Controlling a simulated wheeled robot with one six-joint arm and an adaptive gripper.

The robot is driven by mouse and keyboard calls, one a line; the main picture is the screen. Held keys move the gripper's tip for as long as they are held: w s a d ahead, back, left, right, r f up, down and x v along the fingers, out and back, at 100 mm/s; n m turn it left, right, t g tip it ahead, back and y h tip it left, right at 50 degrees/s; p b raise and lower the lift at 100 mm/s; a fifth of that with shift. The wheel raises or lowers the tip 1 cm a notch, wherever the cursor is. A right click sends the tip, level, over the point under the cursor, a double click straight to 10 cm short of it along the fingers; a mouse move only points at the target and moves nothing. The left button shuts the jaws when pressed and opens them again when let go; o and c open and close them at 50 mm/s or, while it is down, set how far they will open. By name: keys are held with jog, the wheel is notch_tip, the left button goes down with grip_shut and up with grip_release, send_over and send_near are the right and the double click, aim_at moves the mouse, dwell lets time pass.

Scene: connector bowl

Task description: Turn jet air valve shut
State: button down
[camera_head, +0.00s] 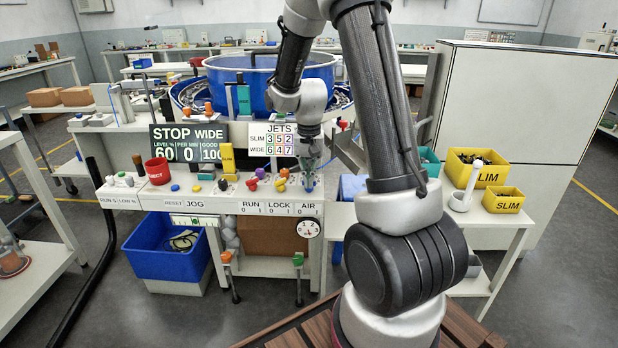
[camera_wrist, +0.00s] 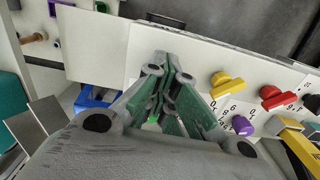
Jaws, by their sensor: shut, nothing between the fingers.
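My gripper (camera_head: 308,182) is shut and empty, pointing down over the right end of the white control panel (camera_head: 338,178), just above the AIR 0 1 label (camera_head: 310,209). In the wrist view its green-padded fingers (camera_wrist: 165,68) are together at the tips. I cannot make out the jet air valve's handle; my gripper covers the spot above the AIR label. A small bit of bright green (camera_wrist: 153,120) shows between the finger links, and I cannot tell what it is. I cannot tell whether the fingertips touch anything.
Left of my gripper are a yellow knob (camera_wrist: 226,85), a red knob (camera_wrist: 275,97) and a purple knob (camera_wrist: 242,125). A round gauge (camera_head: 308,228) is on the panel front below AIR. The JETS board (camera_head: 272,140) stands behind, before the blue bowl (camera_head: 270,75). Yellow SLIM bins (camera_head: 503,205) are right.

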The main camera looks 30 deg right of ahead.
jog(key=n, duration=0.4)
jog(key=shift+n, duration=2.8)
